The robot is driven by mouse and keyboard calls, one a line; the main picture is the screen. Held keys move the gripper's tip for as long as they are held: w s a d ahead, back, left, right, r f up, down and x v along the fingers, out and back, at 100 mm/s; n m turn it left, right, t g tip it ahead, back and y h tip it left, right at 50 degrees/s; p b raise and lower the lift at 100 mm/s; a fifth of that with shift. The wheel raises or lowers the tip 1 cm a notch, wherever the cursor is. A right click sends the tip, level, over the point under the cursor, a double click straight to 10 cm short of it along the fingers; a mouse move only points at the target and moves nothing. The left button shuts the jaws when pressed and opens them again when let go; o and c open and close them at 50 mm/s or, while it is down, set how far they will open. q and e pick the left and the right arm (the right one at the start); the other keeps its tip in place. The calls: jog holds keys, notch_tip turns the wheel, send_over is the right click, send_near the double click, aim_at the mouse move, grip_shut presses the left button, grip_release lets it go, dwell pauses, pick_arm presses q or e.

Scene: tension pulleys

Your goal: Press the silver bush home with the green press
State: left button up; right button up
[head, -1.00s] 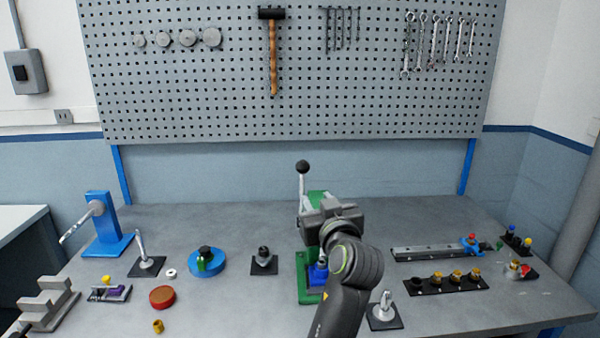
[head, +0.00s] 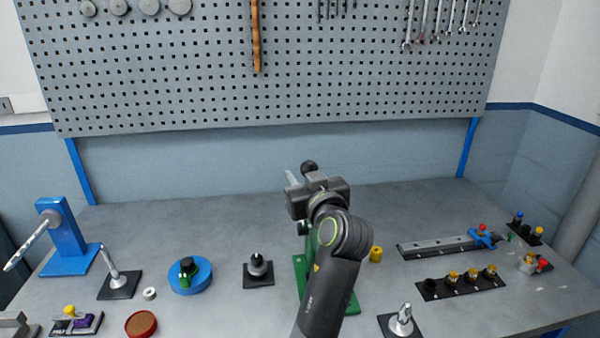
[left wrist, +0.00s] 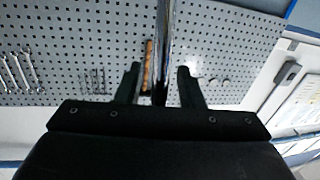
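The green press (head: 299,270) stands at the middle of the bench, mostly hidden behind my left arm. Its black lever knob (head: 309,167) shows just above my left gripper (head: 311,184), which is at the lever. In the left wrist view, the shiny lever rod (left wrist: 161,45) runs between the two fingers of my left gripper (left wrist: 160,82), with a gap visible on each side. I cannot make out the silver bush; the press's working area is hidden by the arm. My right gripper is not in view.
A yellow bush-like piece (head: 376,254) stands right of the arm. A black-based post (head: 258,268) and a blue round fixture (head: 190,276) stand left of the press. A pale ring (head: 150,293) lies farther left. A rail (head: 440,246) and a bush holder (head: 460,283) are at right.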

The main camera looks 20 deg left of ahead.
pick_arm(q)
jog(key=shift+s+d+r, duration=0.2)
jog(key=shift+s+d, duration=0.1)
jog(key=shift+d, duration=0.15)
jog(key=shift+c, duration=1.4)
grip_shut()
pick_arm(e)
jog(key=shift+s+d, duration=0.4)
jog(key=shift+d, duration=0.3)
